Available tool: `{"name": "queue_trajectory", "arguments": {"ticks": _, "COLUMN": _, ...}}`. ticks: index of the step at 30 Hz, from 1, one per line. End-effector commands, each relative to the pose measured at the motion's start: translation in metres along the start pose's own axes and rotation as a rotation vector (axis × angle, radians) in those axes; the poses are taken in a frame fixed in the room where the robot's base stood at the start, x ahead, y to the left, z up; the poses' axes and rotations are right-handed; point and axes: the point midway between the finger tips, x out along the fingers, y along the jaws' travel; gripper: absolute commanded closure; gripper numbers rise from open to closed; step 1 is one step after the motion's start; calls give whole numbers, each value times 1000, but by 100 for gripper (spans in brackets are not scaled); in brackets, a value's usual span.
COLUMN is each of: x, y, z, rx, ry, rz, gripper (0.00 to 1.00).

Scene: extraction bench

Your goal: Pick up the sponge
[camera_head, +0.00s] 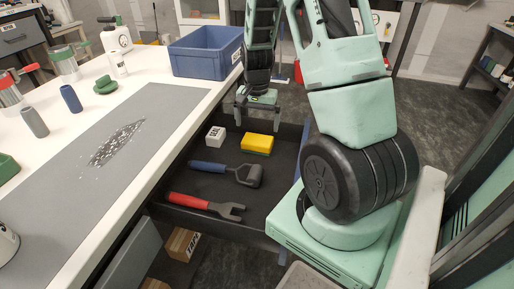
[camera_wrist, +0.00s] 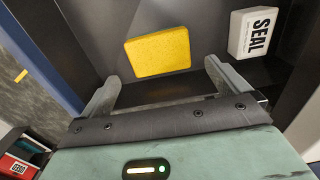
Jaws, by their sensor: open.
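The sponge (camera_head: 257,143) is a yellow block with a green underside. It lies in an open dark drawer below the bench top. In the wrist view the sponge (camera_wrist: 158,52) shows beyond my fingertips, roughly between their lines and apart from both. My gripper (camera_head: 257,110) is above the drawer, behind the sponge in the head view. In the wrist view my gripper (camera_wrist: 160,72) has its two grey fingers spread wide with nothing between them.
A white box marked SEAL (camera_wrist: 256,34) lies beside the sponge; it also shows in the head view (camera_head: 216,135). A blue-handled tool (camera_head: 228,171) and a red-handled wrench (camera_head: 206,206) lie nearer in the drawer (camera_head: 185,222). A blue crate (camera_head: 206,53) stands on the bench.

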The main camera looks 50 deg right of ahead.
Motion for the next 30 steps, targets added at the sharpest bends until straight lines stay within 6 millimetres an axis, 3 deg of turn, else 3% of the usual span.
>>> {"name": "queue_trajectory", "arguments": {"ticks": 3, "x": 21, "y": 1, "z": 0, "rx": 1, "ry": -2, "rz": 2, "gripper": 0}}
{"name": "queue_trajectory", "arguments": {"ticks": 11, "x": 35, "y": 0, "z": 0, "rx": 0, "ry": -1, "rz": 0, "gripper": 0}}
{"name": "queue_trajectory", "arguments": {"ticks": 21, "x": 80, "y": 2, "z": -2, "rx": 0, "ry": -2, "rz": 1, "gripper": 0}}
{"name": "queue_trajectory", "arguments": {"ticks": 29, "x": 82, "y": 2, "z": -2, "rx": -1, "ry": 1, "rz": -1, "gripper": 0}}
{"name": "queue_trajectory", "arguments": {"ticks": 30, "x": 82, "y": 2, "z": -2, "rx": -1, "ry": 1, "rz": -1, "gripper": 11}}
